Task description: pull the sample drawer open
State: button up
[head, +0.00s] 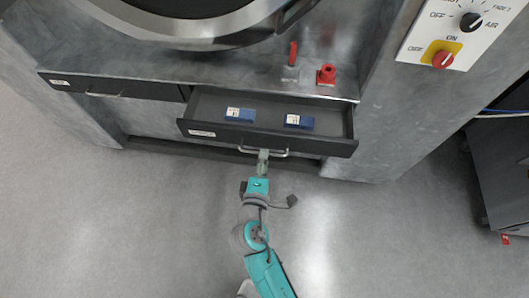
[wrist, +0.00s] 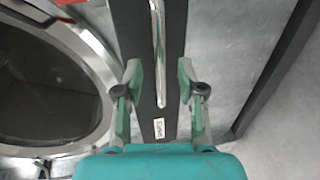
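The sample drawer (head: 335,148) stands pulled out below the counter in the head view. Its dark front carries a white label and a metal bar handle (head: 283,154). Two small blue-and-white boxes (head: 240,114) (head: 299,121) lie inside. My gripper (head: 263,155) is at the middle of the handle. In the wrist view my gripper (wrist: 159,72) has its fingers apart on either side of the handle (wrist: 160,60), with gaps showing. The drawer front (wrist: 148,95) runs upright there. Contact with the handle cannot be told.
A second drawer (head: 130,88) at the left is shut. A round metal door (head: 185,35) is above the counter. Red fittings (head: 326,75) stand on the counter, and a switch panel (head: 450,30) is at upper right. A dark cabinet (head: 500,160) stands right. The floor in front is clear.

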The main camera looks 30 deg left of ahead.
jog(key=v, duration=0.8)
jog(key=shift+s, duration=0.25)
jog(key=shift+d, duration=0.1)
jog(key=s+d+f+m+g, duration=0.1)
jog(key=s+d+f+m, duration=0.2)
jog(key=d, duration=0.6)
jog(key=s+d+f+m+g, duration=0.1)
jog(key=s+d+f+m, duration=0.2)
jog(key=d, duration=0.7)
jog(key=s+d+r+m+t+h, duration=0.2)
jog(key=s+d+r+m+h, duration=0.2)
jog(key=s+d+r+m, duration=0.7)
jog(key=s+d+m, duration=0.2)
jog(key=s+m, duration=0.1)
jog(key=m, duration=0.1)
jog(key=shift+s+r+m+h, duration=0.3)
jog(key=shift+s+r+h, duration=0.05)
jog(key=shift+s+h, duration=0.05)
